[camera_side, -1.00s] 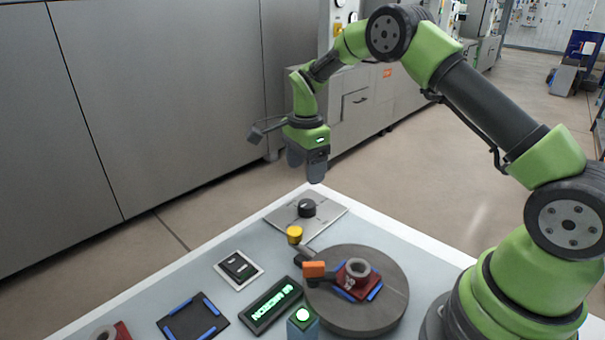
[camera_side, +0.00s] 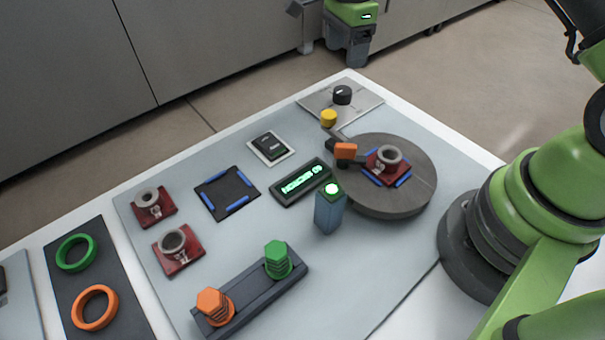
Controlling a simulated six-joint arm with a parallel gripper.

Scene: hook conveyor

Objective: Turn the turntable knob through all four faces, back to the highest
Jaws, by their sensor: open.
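The black turntable knob (camera_side: 342,95) stands on a flat grey plate (camera_side: 366,106) at the far corner of the table. The round dark turntable (camera_side: 412,193) lies in front of it and carries a red square part with a grey ring (camera_side: 389,156), set between blue strips. An orange-tipped dark clamp arm (camera_side: 346,151) reaches over the turntable's left edge. My gripper (camera_side: 348,60) hangs above and behind the knob, apart from it, its fingers pointing down. It is open and holds nothing visible.
A lit green display (camera_side: 302,184), a blue-grey post with a green light (camera_side: 330,207), a switch box (camera_side: 271,148) and a blue-edged dark tray (camera_side: 228,193) stand left of the turntable. Red parts, bolts and rings lie nearer.

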